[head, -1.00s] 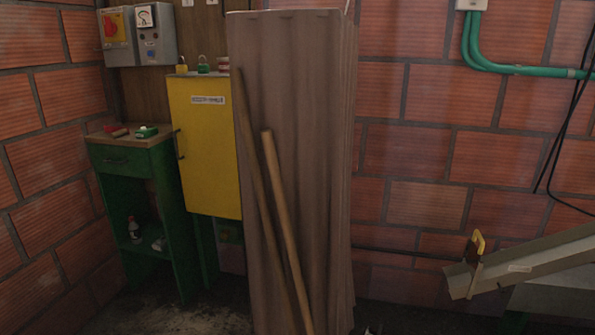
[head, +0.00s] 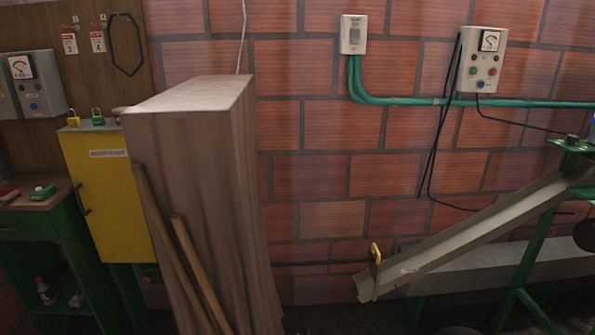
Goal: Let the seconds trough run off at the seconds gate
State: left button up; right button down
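A long grey metal trough (head: 478,232) slopes down from a green frame at the right to a low end left of it. A small yellow-handled gate plate (head: 375,259) stands upright across the trough near its low end. A small pale label sits on the trough's side close to the gate; its text is too small to read. What lies inside the trough cannot be made out. Neither of my grippers is in view.
A tall brown stack (head: 205,180) with two wooden poles leaning on it stands left of the trough. A yellow cabinet (head: 108,195) and green bench (head: 38,235) are farther left. A control box (head: 482,60) hangs on the brick wall. A green frame (head: 535,250) stands at the right.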

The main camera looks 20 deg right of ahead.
aim_at(374, 263)
jog(key=z, duration=1.2)
